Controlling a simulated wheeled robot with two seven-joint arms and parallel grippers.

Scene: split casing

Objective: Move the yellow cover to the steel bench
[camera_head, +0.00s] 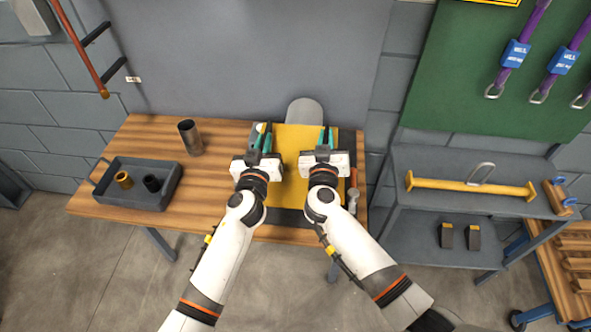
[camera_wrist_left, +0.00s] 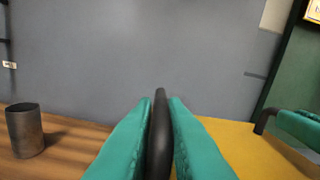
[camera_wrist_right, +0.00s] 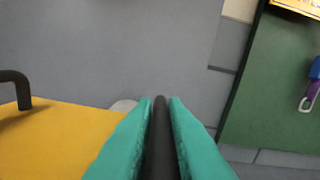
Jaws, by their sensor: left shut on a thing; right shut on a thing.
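The yellow cover (camera_head: 292,180) is at the right part of the wooden table, over a dark grey body (camera_head: 289,217) that shows along its near edge. My left gripper (camera_head: 263,138) is shut on the cover's left black handle (camera_wrist_left: 159,135). My right gripper (camera_head: 326,138) is shut on its right black handle (camera_wrist_right: 160,135). I cannot tell whether the cover is raised off the body. The grey steel bench (camera_head: 445,160) stands right of the table, with a lower shelf.
A yellow lifting bar (camera_head: 470,186) lies across the bench top; a wooden-and-blue item (camera_head: 560,196) is at its right end. A dark tray (camera_head: 118,198) and a metal cup (camera_head: 190,138) stand on the table's left. A tool (camera_head: 353,196) lies right of the cover.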

